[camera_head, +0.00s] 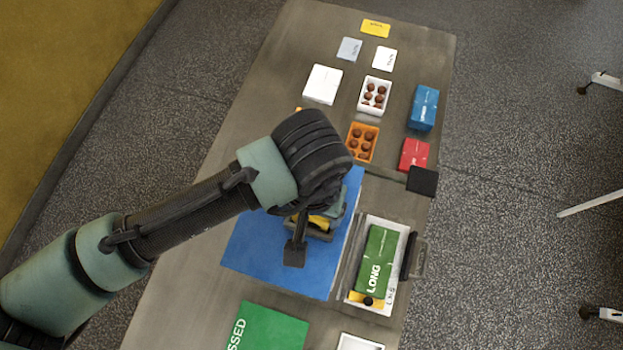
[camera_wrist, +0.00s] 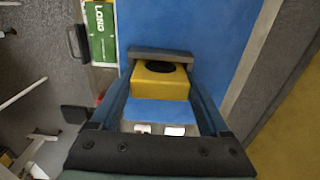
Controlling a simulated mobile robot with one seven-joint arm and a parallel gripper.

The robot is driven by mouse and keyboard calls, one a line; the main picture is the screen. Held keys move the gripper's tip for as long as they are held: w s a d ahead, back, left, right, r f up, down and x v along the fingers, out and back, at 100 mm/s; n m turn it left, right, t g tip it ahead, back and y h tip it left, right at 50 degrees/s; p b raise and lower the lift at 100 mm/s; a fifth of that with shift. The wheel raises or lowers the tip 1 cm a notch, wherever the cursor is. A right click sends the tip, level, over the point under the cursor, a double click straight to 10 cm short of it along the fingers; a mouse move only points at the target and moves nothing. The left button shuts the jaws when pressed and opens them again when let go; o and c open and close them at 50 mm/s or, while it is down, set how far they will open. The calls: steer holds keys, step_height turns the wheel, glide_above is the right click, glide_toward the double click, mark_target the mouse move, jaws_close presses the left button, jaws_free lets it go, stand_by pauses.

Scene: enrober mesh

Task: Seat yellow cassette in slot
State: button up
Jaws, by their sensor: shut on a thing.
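The yellow cassette (camera_wrist: 160,84), with a dark round patch on it, is between the two fingers of my gripper (camera_wrist: 161,80) in the wrist view. My gripper is shut on it. In the head view my gripper (camera_head: 322,212) hides most of the cassette; a little yellow (camera_head: 318,222) shows, low over the blue mat (camera_head: 260,248). A grey bar (camera_wrist: 160,54) lies across the cassette's far side in the wrist view. I cannot tell whether it belongs to the slot or whether the cassette is touching it. No slot opening shows clearly.
A white tray (camera_head: 357,296) with a green LONG box (camera_head: 379,262) and dark handle stands right of the mat. Behind are an orange tray of brown balls (camera_head: 353,153), a red box (camera_head: 414,153), a blue box (camera_head: 423,107) and a black square (camera_head: 422,181). A green panel (camera_head: 265,330) lies in front.

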steer(key=shift+f, duration=0.2)
steer(key=o, duration=1.3)
steer(key=shift+c, duration=0.2)
steer(key=shift+r, duration=0.15)
